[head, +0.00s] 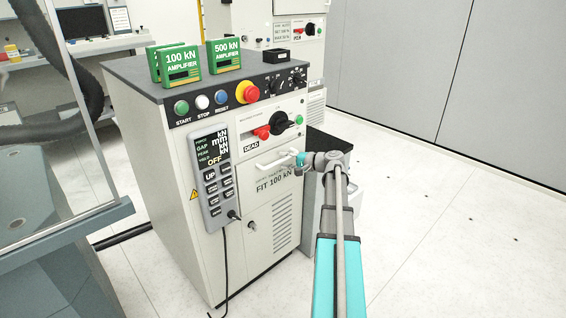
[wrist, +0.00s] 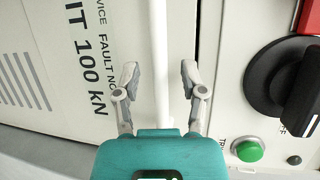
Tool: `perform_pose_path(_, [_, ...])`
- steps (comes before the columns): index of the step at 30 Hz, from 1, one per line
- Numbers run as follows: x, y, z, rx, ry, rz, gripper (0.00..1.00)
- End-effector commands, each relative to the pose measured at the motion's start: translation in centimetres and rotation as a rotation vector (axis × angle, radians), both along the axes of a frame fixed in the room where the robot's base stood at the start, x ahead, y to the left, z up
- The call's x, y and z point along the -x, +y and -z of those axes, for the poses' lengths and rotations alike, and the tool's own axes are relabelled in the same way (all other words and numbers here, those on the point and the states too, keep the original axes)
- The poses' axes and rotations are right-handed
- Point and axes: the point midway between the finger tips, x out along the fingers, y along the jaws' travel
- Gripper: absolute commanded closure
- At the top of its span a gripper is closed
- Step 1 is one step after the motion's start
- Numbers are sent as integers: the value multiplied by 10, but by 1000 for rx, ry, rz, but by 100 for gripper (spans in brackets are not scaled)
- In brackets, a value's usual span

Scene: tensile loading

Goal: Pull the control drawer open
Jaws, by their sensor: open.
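The control drawer (head: 254,170) is a pale panel in the front of the grey-white cabinet, under the knob panel. It looks shut or nearly shut in the head view. Its white bar handle (head: 270,163) sticks out from the front, and its right end is partly hidden by my gripper (head: 300,160). In the wrist view the handle (wrist: 160,45) runs upright between the two fingers of my gripper (wrist: 160,78). The fingers are open, one on each side of the bar, with a gap visible on both sides.
The red and black knobs (head: 288,122) and a green button (wrist: 249,151) lie close to the gripper. A control pendant (head: 212,180) hangs on the cabinet's left front. The floor (head: 440,220) to the right is clear.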

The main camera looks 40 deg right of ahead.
Motion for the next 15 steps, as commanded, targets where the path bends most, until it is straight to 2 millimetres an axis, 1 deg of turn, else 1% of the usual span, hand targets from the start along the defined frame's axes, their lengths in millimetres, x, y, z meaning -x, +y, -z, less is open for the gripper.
perform_pose_path(3, [-8,4,2,0,0,-2,46])
perform_pose_path(6, [-11,6,2,0,0,-1,46])
perform_pose_path(15, [-11,7,2,1,0,-1,46])
